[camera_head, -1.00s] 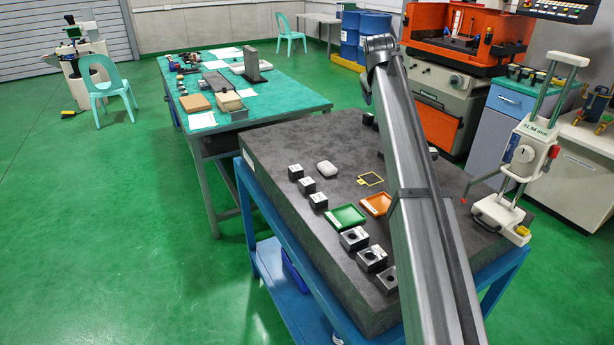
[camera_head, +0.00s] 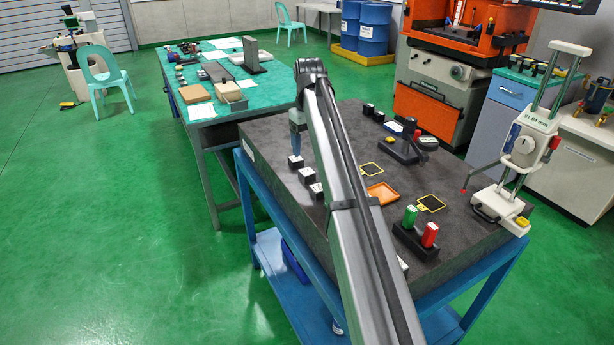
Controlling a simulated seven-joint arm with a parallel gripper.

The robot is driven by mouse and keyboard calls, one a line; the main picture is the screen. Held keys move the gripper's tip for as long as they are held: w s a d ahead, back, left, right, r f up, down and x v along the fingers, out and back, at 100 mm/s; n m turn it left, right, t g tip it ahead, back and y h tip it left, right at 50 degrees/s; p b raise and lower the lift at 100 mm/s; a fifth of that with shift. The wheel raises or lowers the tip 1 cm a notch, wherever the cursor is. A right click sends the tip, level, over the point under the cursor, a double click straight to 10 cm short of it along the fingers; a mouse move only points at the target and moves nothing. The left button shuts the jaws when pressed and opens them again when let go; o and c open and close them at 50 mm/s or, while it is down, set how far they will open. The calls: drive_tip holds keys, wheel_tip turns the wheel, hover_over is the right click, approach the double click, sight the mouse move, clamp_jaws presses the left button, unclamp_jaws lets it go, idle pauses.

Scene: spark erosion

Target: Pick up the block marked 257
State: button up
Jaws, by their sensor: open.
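Three small dark blocks with white-marked tops stand in a row near the left edge of the dark stone table: a far one (camera_head: 295,163), a middle one (camera_head: 307,175) and a near one (camera_head: 317,191). Their markings are too small to read, so I cannot tell which is 257. My gripper (camera_head: 296,152) points down at the far block, its tips just above or around its top; I cannot tell if they touch. It is open. My arm crosses the middle of the table and hides part of it.
An orange tray (camera_head: 382,193) lies right of my arm. A holder with green and red pieces (camera_head: 416,240) stands near the front. A black stand (camera_head: 402,148) and several dark blocks (camera_head: 373,112) are at the back. A white height gauge (camera_head: 520,150) stands at the right edge.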

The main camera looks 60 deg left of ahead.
sight(307, 172)
drive_tip(key=shift+s+a+f, duration=0.1)
drive_tip(key=shift+f, duration=2.3)
drive_tip(key=shift+s+a+f, duration=0.1)
drive_tip(key=shift+f, duration=2.3)
drive_tip(key=shift+c, duration=0.4)
clamp_jaws()
